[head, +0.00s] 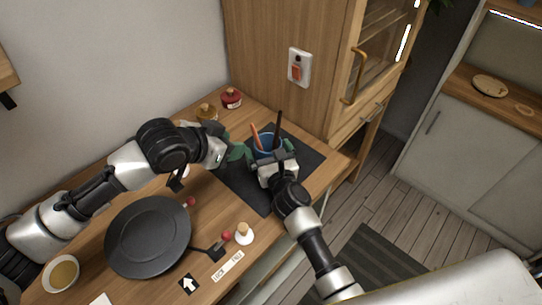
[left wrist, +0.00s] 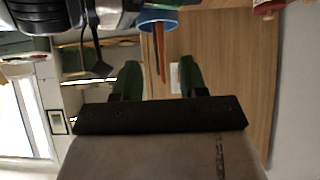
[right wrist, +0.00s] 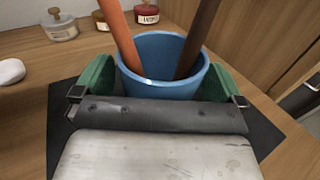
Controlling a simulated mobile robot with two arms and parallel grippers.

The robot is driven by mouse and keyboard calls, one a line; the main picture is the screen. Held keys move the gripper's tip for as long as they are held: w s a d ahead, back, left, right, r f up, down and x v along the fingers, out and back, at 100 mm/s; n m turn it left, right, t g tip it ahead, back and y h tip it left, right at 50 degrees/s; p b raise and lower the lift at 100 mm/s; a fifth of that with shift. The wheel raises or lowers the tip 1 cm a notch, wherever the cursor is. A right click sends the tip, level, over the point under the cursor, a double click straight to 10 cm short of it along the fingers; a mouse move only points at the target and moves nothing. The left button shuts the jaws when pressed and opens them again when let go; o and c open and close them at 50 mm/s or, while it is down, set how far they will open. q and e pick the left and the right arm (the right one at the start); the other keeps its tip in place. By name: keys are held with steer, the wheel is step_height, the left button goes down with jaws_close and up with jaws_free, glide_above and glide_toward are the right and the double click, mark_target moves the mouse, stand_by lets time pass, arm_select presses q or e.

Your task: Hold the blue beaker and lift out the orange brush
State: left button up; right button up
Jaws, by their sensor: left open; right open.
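The blue beaker (head: 266,151) stands on the dark mat (head: 247,190), holding the orange brush (head: 255,136) and a dark brown stick (head: 278,124). In the right wrist view the beaker (right wrist: 160,78) lies between the open green fingers of my right gripper (right wrist: 158,84), with the orange brush (right wrist: 120,36) leaning left. I cannot tell whether the fingers touch it. My left gripper (head: 240,152) is open and empty, left of the beaker. In the left wrist view the orange brush (left wrist: 160,55) shows beyond and between the fingertips (left wrist: 158,72), with the beaker's rim (left wrist: 158,18) above.
A red-labelled jar (head: 231,98) and an amber jar (head: 207,112) stand behind, near the wall. A wooden cabinet (head: 290,35) rises behind the mat.

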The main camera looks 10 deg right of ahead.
steer(key=c, duration=1.1)
arm_select(q)
steer(key=m, duration=0.1)
steer(key=d+r+m, duration=0.1)
steer(key=shift+w+m+y, duration=0.25)
steer(key=shift+m+y, duration=0.05)
steer(key=shift+c, duration=0.2)
steer(key=m+g+y, duration=0.1)
steer(key=m+y, duration=0.5)
steer(key=m, duration=1.6)
glide_toward(252, 127)
steer(key=shift+x, duration=6.1)
